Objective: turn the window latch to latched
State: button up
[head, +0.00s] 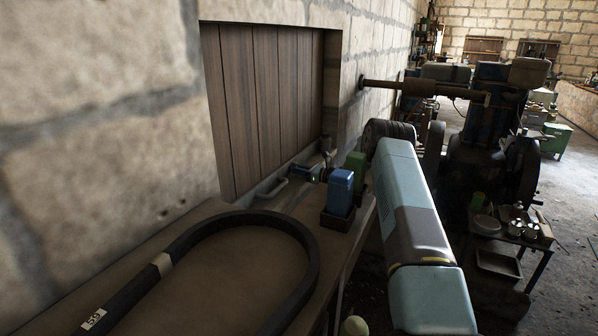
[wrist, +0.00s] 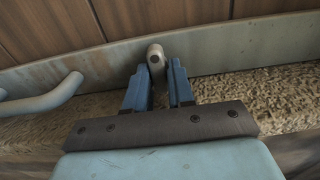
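The window latch (wrist: 155,55) is a small pale grey knob with a rounded top and a dark pin. It stands near upright in the wrist view, against the metal rail of the wooden window shutter. My gripper (wrist: 159,66) has its two blue fingers apart, with the tips around the lower part of the latch. A gap shows between the fingers. I cannot tell whether either finger touches the latch. The latch's lower end is partly hidden. In the head view I cannot make out the latch clearly.
A grey bar handle (wrist: 45,98) sits on the rail left of the latch and also shows in the head view (head: 272,190). The plank shutter (head: 265,95) is recessed in a stone wall. A black belt (head: 215,225) lies on the bench. Engine machinery (head: 490,125) stands at right.

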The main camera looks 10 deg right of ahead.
grip_shut()
